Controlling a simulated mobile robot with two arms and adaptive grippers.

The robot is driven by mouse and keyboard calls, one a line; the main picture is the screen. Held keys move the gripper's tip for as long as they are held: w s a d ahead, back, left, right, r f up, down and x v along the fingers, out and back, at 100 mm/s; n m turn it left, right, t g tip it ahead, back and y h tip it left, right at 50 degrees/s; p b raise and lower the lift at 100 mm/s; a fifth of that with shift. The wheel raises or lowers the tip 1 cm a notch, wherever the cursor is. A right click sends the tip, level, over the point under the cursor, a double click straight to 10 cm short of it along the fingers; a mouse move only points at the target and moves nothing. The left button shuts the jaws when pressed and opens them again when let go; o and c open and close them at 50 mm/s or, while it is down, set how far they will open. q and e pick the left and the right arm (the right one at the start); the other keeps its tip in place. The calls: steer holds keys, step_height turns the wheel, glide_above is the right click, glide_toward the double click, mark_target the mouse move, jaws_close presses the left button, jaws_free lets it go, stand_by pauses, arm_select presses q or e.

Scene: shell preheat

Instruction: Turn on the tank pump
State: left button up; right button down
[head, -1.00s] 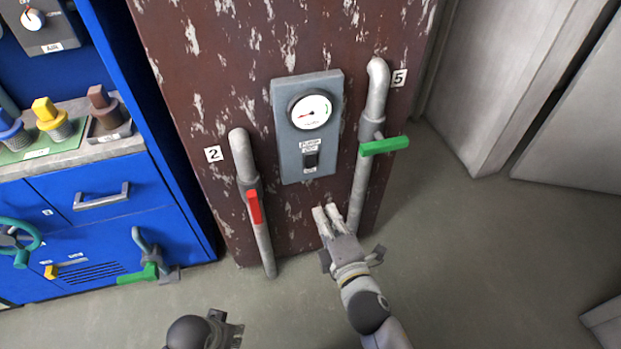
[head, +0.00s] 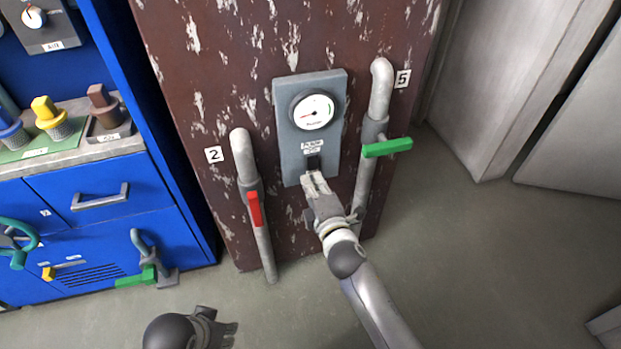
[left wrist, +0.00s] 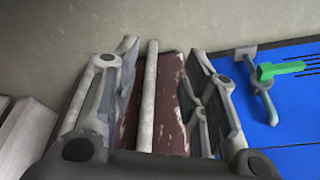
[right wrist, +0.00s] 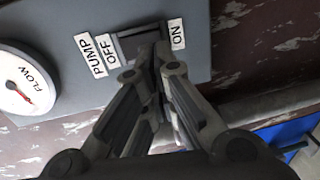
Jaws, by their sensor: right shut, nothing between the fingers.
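The pump switch (head: 314,163) is a black rocker on a grey panel (head: 293,160) fixed to the brown, peeling tank. In the right wrist view the switch (right wrist: 130,42) sits between the labels OFF and ON, under the word PUMP. My right gripper (head: 312,180) is shut and empty; its fingertips (right wrist: 155,48) are at the switch, overlapping its ON-side part. I cannot tell whether they touch it. The flow gauge (head: 312,110) is above the switch; its needle shows in the right wrist view (right wrist: 22,92). My left gripper (left wrist: 160,85) is open and empty, low at the front.
A pipe with a red handle (head: 254,208), marked 2, stands left of the panel. A pipe with a green handle (head: 387,147), marked 5, stands to the right. A blue cabinet (head: 150,210) is at the left. The floor at right is clear.

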arm_select(q)
steer(key=shift+v, duration=1.2)
arm_select(e)
steer(key=shift+x, duration=1.25)
steer(key=shift+f+b, duration=0.1)
steer(key=shift+b, duration=0.25)
steer(key=shift+w+t+b, duration=0.2)
steer(key=shift+t+b, duration=0.1)
steer(key=shift+b, duration=0.6)
arm_select(q)
steer(key=w, duration=0.1)
steer(key=w+t, duration=0.1)
steer(key=w+d+r+t, duration=0.1)
steer(key=w, duration=0.1)
steer(key=shift+d+h, duration=0.1)
steer(key=shift+h, duration=0.2)
arm_select(e)
steer(key=shift+s, duration=0.1)
arm_select(q)
steer(key=shift+f, duration=0.1)
arm_select(e)
steer(key=v, duration=1.1)
steer(key=shift+s+d, duration=0.2)
steer(key=shift+s, duration=0.2)
